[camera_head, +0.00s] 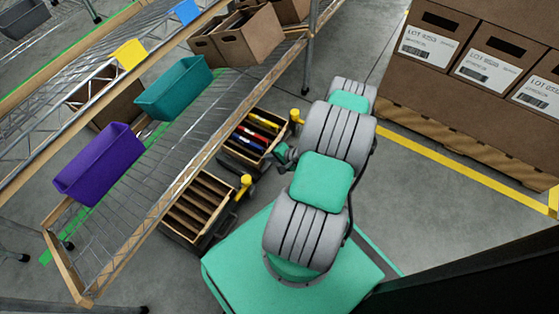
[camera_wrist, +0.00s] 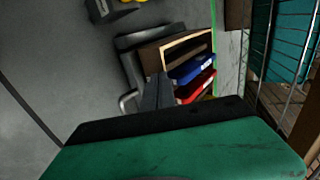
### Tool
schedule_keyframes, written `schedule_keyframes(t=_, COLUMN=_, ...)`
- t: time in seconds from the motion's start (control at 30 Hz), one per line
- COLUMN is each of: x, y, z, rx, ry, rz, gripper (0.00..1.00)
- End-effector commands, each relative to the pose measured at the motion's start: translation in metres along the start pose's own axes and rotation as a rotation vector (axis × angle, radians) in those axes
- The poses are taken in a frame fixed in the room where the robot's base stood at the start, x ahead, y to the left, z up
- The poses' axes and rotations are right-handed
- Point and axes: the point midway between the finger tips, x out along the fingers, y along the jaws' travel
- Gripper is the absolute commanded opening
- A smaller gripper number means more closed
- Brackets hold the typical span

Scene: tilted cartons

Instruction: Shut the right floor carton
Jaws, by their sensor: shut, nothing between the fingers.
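Two open floor cartons show in the head view. The right one (camera_head: 237,151) is brown with a pale rim and holds several red, blue and yellow items. The left one (camera_head: 168,229) has wooden dividers and looks empty. My gripper (camera_head: 284,153) is small and partly hidden by my arm, at the right side of the right carton. In the wrist view my shut fingers (camera_wrist: 158,92) point toward an open carton (camera_wrist: 180,41) holding blue and red items, and overlap its near edge. I cannot tell whether they touch it.
A wire shelf (camera_head: 120,225) with purple (camera_head: 98,165) and teal (camera_head: 175,88) bins stands left of the floor cartons. Yellow-topped posts (camera_head: 244,186) stand beside them. Stacked brown boxes (camera_head: 480,25) on a pallet are at upper right.

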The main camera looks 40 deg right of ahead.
Motion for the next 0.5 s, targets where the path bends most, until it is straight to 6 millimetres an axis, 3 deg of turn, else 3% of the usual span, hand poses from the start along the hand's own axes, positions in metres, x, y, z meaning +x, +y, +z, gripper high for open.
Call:
schedule_keyframes(t=0.2, x=0.015, y=-0.013, z=-0.002, rx=0.002, ry=0.006, rz=0.001, gripper=0.00)
schedule_keyframes(t=0.5, x=0.020, y=-0.020, z=-0.002, rx=-0.001, ry=0.004, rz=-0.002, gripper=0.00)
